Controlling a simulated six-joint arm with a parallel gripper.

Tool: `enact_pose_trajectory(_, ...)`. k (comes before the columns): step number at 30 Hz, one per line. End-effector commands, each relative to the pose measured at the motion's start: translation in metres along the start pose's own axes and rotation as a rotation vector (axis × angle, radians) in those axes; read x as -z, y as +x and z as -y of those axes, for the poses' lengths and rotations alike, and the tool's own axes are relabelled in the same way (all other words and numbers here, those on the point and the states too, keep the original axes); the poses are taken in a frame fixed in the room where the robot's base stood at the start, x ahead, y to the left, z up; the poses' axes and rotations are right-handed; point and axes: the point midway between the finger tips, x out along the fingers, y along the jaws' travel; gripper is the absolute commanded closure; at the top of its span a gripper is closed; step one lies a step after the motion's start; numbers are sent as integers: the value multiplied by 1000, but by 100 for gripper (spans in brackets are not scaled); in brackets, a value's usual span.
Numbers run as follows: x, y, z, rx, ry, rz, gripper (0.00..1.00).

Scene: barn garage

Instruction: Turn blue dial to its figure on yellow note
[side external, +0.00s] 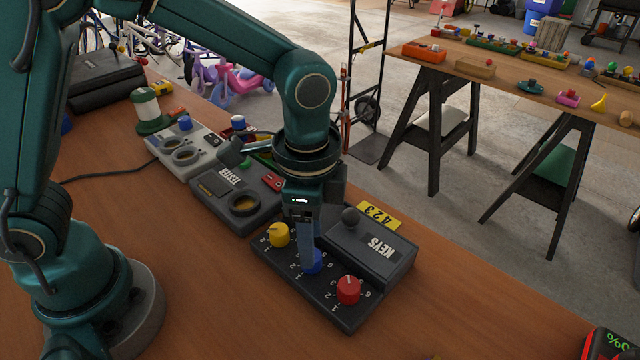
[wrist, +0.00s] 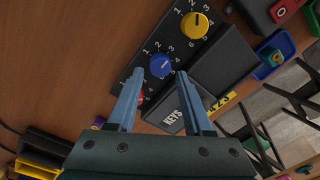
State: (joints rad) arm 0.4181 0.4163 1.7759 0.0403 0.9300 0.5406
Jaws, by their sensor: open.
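The blue dial (side external: 316,262) is the middle knob on a dark dial panel (side external: 346,322), between a yellow dial (side external: 279,235) and a red dial (side external: 348,290). In the wrist view the blue dial (wrist: 161,67) lies between and just past my two fingertips. My gripper (side external: 308,262) points down over it, open; one finger partly hides the dial in the side view. I cannot tell whether the fingers touch it. White numerals ring each dial; the blue pointer's exact figure is too small to read surely. The yellow note (side external: 380,214) shows 4, 2, 3 behind the KEYS box.
The dark KEYS box (side external: 372,252) with a round black knob stands right behind the dials. A TESTER unit (side external: 238,200) and a pale grey unit (side external: 184,150) stand further left. The wooden bench is clear in front of the panel.

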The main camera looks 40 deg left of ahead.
Motion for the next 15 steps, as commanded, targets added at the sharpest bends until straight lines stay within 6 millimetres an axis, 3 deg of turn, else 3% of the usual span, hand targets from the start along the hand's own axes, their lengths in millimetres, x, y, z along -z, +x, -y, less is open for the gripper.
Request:
enact_pose_trajectory(6, -1, 27, 0, -2, -2, 4, 49)
enact_pose_trajectory(15, -1, 33, 0, 0, -3, 0, 49)
